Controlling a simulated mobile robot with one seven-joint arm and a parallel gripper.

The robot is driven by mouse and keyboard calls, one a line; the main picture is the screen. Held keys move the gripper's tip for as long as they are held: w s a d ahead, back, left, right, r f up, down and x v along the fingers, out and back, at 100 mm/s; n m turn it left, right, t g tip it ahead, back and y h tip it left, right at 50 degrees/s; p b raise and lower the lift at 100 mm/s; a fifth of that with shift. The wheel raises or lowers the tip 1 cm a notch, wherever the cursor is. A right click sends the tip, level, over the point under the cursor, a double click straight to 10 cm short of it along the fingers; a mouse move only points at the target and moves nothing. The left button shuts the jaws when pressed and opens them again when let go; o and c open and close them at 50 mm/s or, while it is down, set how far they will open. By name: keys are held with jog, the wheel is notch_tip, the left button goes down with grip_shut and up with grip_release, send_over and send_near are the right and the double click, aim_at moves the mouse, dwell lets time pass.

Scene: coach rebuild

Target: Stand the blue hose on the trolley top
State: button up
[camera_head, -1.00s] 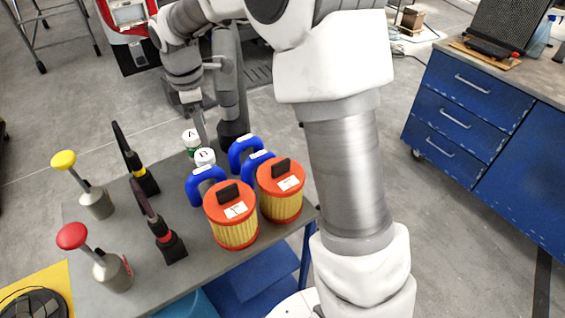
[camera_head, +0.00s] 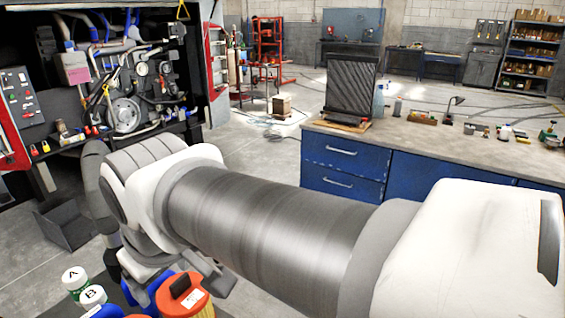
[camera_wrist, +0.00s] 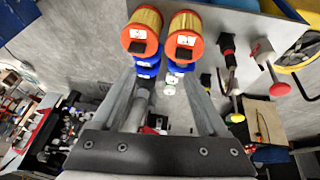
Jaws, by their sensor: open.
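Blue bent hoses stand on the trolley top (camera_wrist: 222,22) close behind two orange-capped filters. In the wrist view one blue hose (camera_wrist: 147,68) is below the left filter and another blue hose (camera_wrist: 177,67) is below the right one. In the head view only parts of blue show beside a filter, at the bottom edge, and my arm hides much of the trolley. My gripper (camera_wrist: 161,80) is open and empty, its two fingers spread toward the hoses and touching none that I can see.
The filters (camera_wrist: 145,22) and white jars (camera_wrist: 172,80) crowd the hoses. A blue-drawered bench (camera_head: 345,160) stands beyond my arm.

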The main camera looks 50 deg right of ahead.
jog(key=shift+s+d+f+m, duration=0.1)
jog(key=shift+s+f+m, duration=0.25)
jog(key=shift+s+m, duration=0.2)
jog(key=shift+s+d+f+m, duration=0.1)
jog(key=shift+s+f+m, duration=0.2)
jog(key=shift+s+m, duration=0.25)
jog(key=c, duration=0.4)
jog(key=shift+s+d, duration=0.15)
